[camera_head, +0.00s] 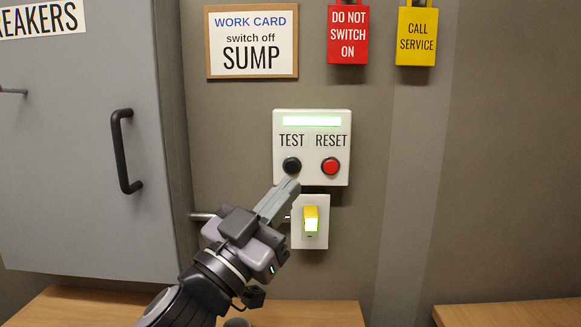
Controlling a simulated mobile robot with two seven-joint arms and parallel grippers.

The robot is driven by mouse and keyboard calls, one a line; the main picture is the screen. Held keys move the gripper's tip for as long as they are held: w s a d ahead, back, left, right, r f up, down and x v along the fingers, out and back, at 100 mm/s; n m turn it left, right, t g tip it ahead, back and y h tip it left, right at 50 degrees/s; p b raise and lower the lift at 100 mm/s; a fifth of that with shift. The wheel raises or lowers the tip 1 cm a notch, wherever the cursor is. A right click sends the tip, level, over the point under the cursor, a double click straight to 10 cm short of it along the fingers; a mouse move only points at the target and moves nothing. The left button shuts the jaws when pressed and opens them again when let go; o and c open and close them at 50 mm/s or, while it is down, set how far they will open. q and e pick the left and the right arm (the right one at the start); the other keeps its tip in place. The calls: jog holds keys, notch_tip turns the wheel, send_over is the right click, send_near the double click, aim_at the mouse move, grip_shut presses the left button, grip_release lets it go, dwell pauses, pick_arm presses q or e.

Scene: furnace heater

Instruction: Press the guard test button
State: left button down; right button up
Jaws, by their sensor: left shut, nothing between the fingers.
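The black TEST button (292,166) sits on a white wall box (311,125), left of the red RESET button (331,166). A green-lit bar glows above the labels. My left gripper (290,184) is shut and empty. Its fingertips are just below the TEST button in the picture, over the lower edge of the box. I cannot tell whether they touch the box. The TEST button is fully visible. My right gripper is not in view.
A white plate with a lit yellow switch (311,219) is just below the box, right of my gripper. A grey breaker cabinet (75,200) with a black handle (123,151) stands left. A work card (252,42) and red and yellow tags hang above. A wooden surface (325,314) is below.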

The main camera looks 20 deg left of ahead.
pick_arm(q)
jog(key=w+a+b, duration=0.1)
jog(key=w+a, duration=0.1)
jog(key=w, duration=0.6)
jog(key=shift+w+a, duration=0.25)
jog(key=shift+w, duration=0.05)
jog(key=shift+w, duration=0.1)
dwell(1.9)
jog(key=shift+w+a, duration=0.1)
jog(key=shift+w, duration=0.2)
jog(key=shift+w+a, duration=0.15)
jog(key=shift+w, duration=0.3)
dwell(0.6)
dwell(0.4)
jog(key=shift+s+d, duration=0.25)
jog(key=shift+s, duration=0.6)
jog(key=shift+s+d+p, duration=0.2)
jog(key=shift+s+d, duration=0.05)
jog(key=shift+s, duration=0.55)
jog(key=shift+s+d+p, duration=0.2)
jog(key=shift+s+p, duration=0.05)
jog(key=shift+s, duration=0.55)
jog(key=shift+s+d+p, duration=0.2)
jog(key=shift+s+d, duration=0.05)
jog(key=shift+s, duration=0.55)
